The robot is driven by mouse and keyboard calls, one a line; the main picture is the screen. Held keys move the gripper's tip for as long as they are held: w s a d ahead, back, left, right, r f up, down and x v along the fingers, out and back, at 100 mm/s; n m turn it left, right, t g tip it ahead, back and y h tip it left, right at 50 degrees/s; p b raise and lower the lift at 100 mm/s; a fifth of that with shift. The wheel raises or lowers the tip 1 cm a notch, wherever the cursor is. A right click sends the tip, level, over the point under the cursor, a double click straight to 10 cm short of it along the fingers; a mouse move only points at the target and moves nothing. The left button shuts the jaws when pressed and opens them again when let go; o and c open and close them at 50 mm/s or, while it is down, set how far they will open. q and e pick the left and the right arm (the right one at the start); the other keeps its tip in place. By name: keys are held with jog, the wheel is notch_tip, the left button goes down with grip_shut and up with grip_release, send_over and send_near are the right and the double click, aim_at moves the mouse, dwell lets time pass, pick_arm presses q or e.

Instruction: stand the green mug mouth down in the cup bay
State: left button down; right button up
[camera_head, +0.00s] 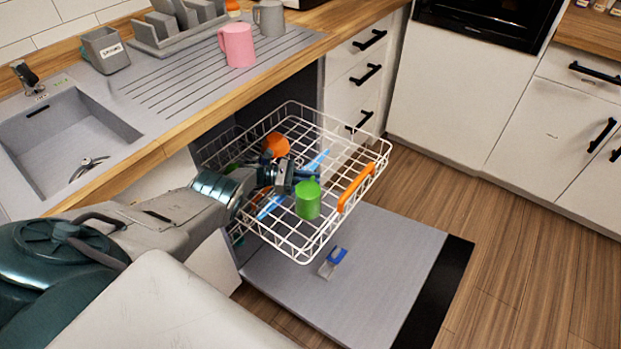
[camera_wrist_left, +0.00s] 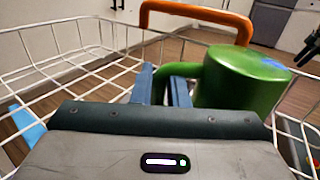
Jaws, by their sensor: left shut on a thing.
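The green mug (camera_head: 308,200) is over the front part of the white wire rack (camera_head: 384,160), close to its orange handle (camera_head: 356,187). It also shows in the left wrist view (camera_wrist_left: 238,88), with a closed end bearing a blue patch on top, so its mouth faces down. My left gripper (camera_head: 294,181) is shut on the mug's handle at its side, as the left wrist view (camera_wrist_left: 165,88) shows. Whether the mug's rim touches the rack floor cannot be told. Light-blue strips (camera_head: 318,160) lie in the rack; no cup bay is clearly marked. My right gripper is not in view.
An orange rounded item (camera_head: 276,145) sits at the rack's back. The open dishwasher door (camera_head: 385,275) lies below the rack. A pink mug (camera_head: 237,45), a grey mug (camera_head: 269,18) and a grey holder (camera_head: 105,50) stand on the counter by the sink (camera_head: 62,140).

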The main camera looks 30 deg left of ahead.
pick_arm(q)
jog(key=shift+f+b, duration=0.4)
dwell(0.4)
jog(key=c, duration=1.3)
grip_release()
jog(key=shift+c, duration=0.2)
